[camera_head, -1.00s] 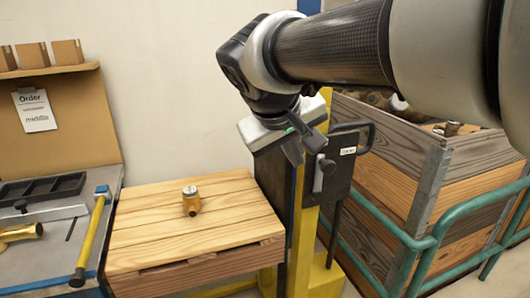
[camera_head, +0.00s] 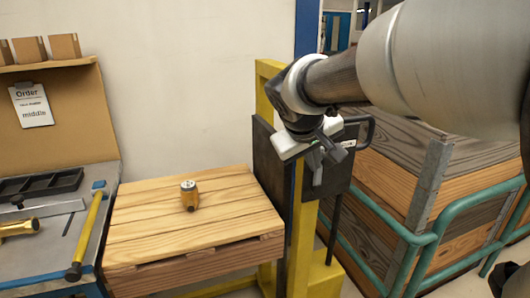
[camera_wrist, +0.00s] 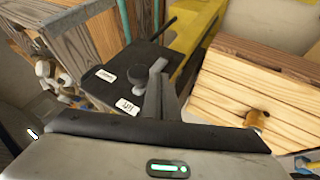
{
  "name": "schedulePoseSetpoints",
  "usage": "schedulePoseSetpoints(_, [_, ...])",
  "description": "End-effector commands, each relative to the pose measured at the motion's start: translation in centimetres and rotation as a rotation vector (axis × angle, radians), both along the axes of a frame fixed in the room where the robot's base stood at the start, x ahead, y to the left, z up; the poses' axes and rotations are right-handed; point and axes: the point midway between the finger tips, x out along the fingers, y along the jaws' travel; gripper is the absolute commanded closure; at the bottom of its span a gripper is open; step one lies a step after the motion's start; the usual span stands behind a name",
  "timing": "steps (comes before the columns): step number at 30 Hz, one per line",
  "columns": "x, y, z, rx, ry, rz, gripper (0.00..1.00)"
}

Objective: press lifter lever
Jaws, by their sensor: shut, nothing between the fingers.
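The lifter is a yellow post (camera_head: 269,90) carrying a black control box (camera_head: 270,160). A small grey lever (camera_head: 317,174) stands on the box's front, partly covered by my gripper (camera_head: 326,156). My gripper is shut and empty, its fingers pointing down at the lever's upper part. In the wrist view, my shut fingers (camera_wrist: 160,100) reach over the black box (camera_wrist: 150,58). Whether the fingers touch the lever, I cannot tell.
A wooden pallet (camera_head: 150,235) left of the lifter bears a brass meter (camera_head: 189,195). A workbench (camera_head: 50,250) with a yellow-handled tool (camera_head: 88,235) is at the far left. A wooden crate (camera_head: 400,190) and green railing (camera_head: 445,222) stand close on the right.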

Motion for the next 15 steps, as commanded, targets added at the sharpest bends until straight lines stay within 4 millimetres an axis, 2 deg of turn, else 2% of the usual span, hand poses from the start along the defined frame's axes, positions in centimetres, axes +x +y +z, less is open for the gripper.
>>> schedulePoseSetpoints(5, [0.32,-0.77,0.1,0.001,0.001,0.0,1.0])
schedulePoseSetpoints(15, [0.34,-0.83,0.17,0.001,0.001,-0.001,1.0])
